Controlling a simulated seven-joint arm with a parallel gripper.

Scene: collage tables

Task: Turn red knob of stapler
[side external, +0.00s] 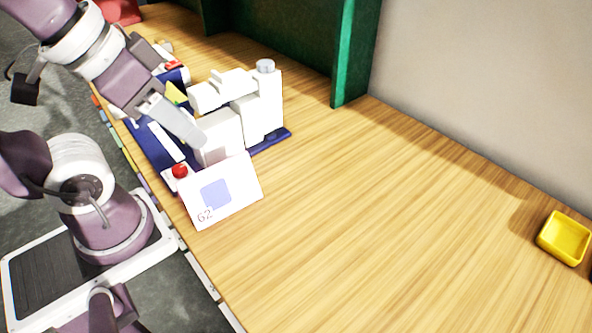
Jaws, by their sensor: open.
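The red knob (180,170) sits low at the front left of a white blocky device, just behind a white card; the device could be the stapler, but I cannot tell for sure. The white device (220,137) has stacked box-like parts and a grey-capped cylinder at its back right. It stands on a dark blue base (150,142). My gripper (198,138) reaches down from the upper left, with its light grey finger end close to the device's front block, above the red knob. Whether it touches is unclear. The gap between the fingers is hard to see from this side.
A yellow tray (564,239) lies at the far right. A green upright panel (355,50) stands behind. The wooden table (390,210) is clear in the middle and right.

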